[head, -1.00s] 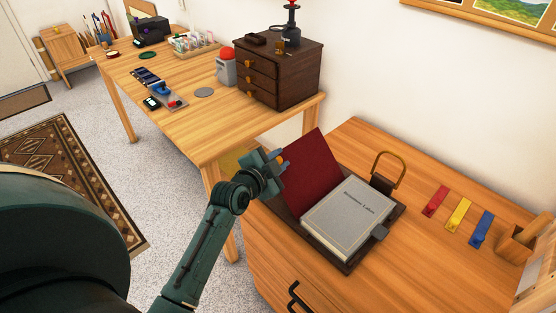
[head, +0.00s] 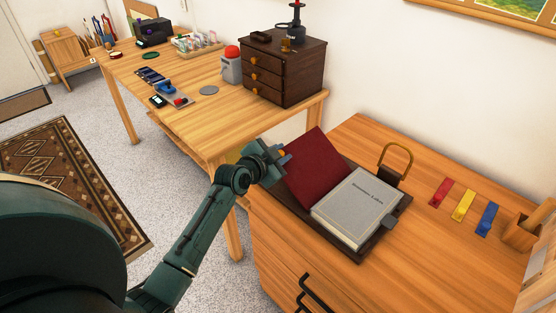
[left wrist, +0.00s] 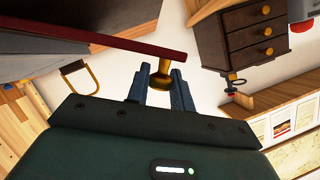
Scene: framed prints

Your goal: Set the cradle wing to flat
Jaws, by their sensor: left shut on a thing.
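The cradle wing is a dark red panel (head: 312,166) on the left side of a dark cradle (head: 362,256). It is tilted up, leaning outward to the left, and its red edge shows in the left wrist view (left wrist: 110,42). A grey book (head: 358,207) lies on the cradle, right of the wing. My left gripper (head: 285,154) is at the wing's outer left edge. In the left wrist view its fingers (left wrist: 160,84) are shut on a brass knob (left wrist: 161,77) at that edge. My right gripper is not in view.
A brass loop on a dark block (head: 396,164) stands behind the cradle. Red, yellow and blue tags (head: 463,206) lie to its right. A dark drawer chest (head: 284,70) stands on the left table (head: 225,118). A gap separates the two tables near my gripper.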

